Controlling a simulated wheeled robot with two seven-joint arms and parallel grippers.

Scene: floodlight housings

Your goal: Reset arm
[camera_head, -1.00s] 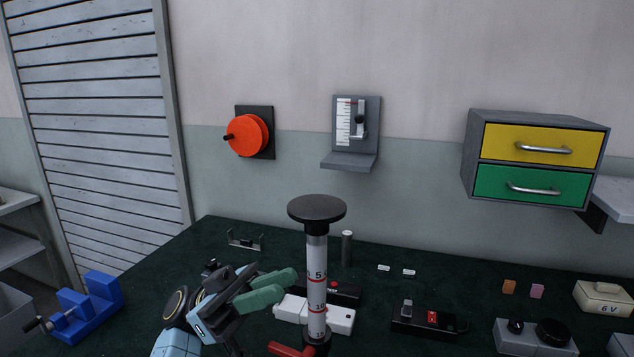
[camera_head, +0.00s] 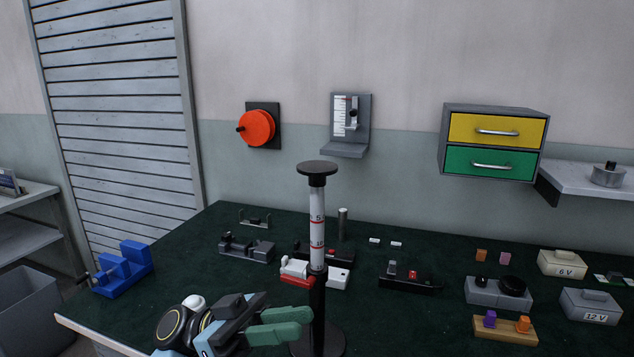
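My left gripper (camera_head: 288,323) is at the bottom of the head view, with its two green fingers pointing right. The fingers lie close together in this view, one partly behind the other, and I cannot tell whether a gap lies between them. I see nothing held at the tips. They are just left of the black-topped measuring column (camera_head: 317,231), in front of its lower part, and I cannot tell whether they touch it. My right gripper is not in view.
The green table (camera_head: 190,255) holds a blue vise (camera_head: 124,269), a grey fixture (camera_head: 246,248), a white block (camera_head: 335,278), a black switch box (camera_head: 410,282) and a wooden holder (camera_head: 505,330). A drawer cabinet (camera_head: 444,142) and red dial (camera_head: 257,127) hang on the wall.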

